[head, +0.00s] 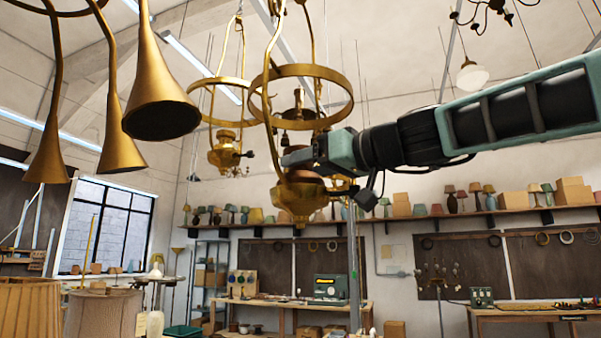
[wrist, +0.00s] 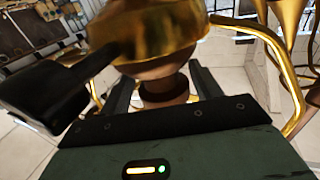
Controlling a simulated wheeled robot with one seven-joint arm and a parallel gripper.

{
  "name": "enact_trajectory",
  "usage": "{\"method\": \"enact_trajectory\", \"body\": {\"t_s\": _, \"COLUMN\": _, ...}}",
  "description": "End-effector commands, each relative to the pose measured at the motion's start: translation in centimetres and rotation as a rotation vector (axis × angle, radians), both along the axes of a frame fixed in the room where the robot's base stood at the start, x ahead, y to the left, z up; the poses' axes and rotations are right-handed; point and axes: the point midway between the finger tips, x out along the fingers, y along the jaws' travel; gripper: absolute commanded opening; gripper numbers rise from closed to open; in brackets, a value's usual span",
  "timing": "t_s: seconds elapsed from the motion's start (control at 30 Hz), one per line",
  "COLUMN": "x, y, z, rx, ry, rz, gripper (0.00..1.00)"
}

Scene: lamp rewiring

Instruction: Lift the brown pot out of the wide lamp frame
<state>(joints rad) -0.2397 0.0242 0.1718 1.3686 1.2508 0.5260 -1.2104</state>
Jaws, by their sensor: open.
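The wide lamp frame (head: 262,112) hangs at the centre of the head view, with brass rings, curved side rods and a brass bowl (head: 299,200) at its bottom. The brown pot (head: 306,178) shows as a reddish-brown patch at the bowl's top, partly hidden by my gripper (head: 296,160). In the wrist view the brown pot (wrist: 160,69) and its darker neck lie between the two black fingers of my gripper (wrist: 165,88), with gaps at the sides. The brass bowl also shows in the wrist view (wrist: 150,30), beyond the pot. My gripper is open; I cannot tell whether it touches the pot.
A curved brass rod (wrist: 285,75) passes close to the right of my gripper in the wrist view. Another brass frame (head: 223,152) hangs behind to the left. Large brass horns (head: 160,90) hang nearer at the left. A shelf of small lamps (head: 455,212) lines the back wall.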

Motion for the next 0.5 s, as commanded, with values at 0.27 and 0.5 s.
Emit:
{"method": "enact_trajectory", "body": {"t_s": 0.27, "x": 0.88, "y": 1.21, "z": 0.02, "rx": 0.001, "ry": -0.001, "rz": 0.0, "gripper": 0.63}}
{"method": "enact_trajectory", "body": {"t_s": 0.5, "x": 0.87, "y": 1.16, "z": -0.01, "rx": 0.0, "ry": 0.0, "rz": 0.0, "gripper": 0.3}}
